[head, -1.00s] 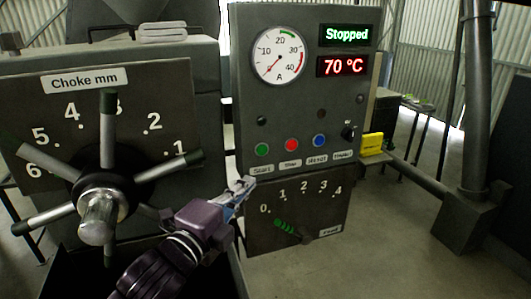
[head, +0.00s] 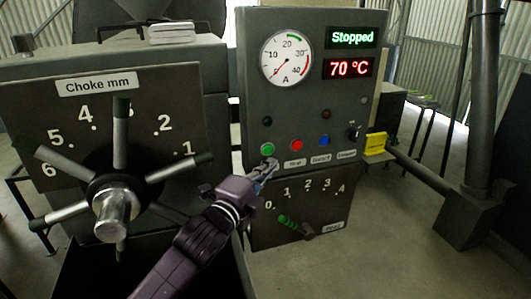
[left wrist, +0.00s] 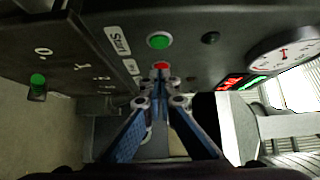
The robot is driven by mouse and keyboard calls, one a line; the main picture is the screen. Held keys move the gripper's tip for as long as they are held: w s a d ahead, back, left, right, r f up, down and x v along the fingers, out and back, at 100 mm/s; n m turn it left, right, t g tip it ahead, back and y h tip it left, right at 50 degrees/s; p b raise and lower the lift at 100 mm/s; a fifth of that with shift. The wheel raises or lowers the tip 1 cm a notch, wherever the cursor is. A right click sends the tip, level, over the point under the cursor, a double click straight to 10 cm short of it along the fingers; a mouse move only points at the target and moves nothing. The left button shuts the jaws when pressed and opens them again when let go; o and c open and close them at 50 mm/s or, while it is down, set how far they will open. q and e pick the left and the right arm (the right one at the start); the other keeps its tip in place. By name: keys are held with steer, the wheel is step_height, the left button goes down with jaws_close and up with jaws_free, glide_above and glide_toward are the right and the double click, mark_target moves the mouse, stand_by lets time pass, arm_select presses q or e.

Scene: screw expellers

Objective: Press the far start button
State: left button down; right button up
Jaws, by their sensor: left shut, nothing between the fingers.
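The green start button (head: 267,149) is at the left end of a button row on the grey control panel. It also shows at the top of the left wrist view (left wrist: 159,41), beside its "Start" label (left wrist: 117,40). My left gripper (head: 268,166) is shut and empty, its tips just below the green button in the head view and covering its label there. In the left wrist view the shut fingertips (left wrist: 160,88) point toward the panel, near the red button (left wrist: 161,66). I cannot tell whether they touch the panel. My right gripper is not in view.
The display (head: 351,37) reads "Stopped". A blue button (head: 325,141) and a black knob (head: 353,132) continue the row. A green-handled lever (head: 289,223) is below. The spoked choke wheel (head: 117,214) stands left of my arm. A yellow box (head: 375,143) is at the right.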

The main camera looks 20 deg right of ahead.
mark_target(267, 149)
arm_select(q)
steer(key=w, duration=0.1)
steer(key=w+p, duration=0.2)
steer(key=w, duration=0.1)
steer(key=shift+w+d, duration=0.1)
steer(key=shift+d, duration=0.15)
steer(key=shift+w, duration=0.2)
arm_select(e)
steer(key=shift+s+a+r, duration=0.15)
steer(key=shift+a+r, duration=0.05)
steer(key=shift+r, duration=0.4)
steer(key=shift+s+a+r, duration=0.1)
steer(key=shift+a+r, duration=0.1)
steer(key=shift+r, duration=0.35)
arm_select(q)
steer(key=shift+w+a+b, duration=0.1)
steer(key=shift+w+b, duration=0.3)
steer(key=shift+w, duration=0.3)
steer(key=shift+r, duration=0.25)
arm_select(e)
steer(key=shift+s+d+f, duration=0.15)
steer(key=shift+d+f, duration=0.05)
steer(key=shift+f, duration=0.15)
arm_select(q)
steer(key=shift+a+r, duration=0.1)
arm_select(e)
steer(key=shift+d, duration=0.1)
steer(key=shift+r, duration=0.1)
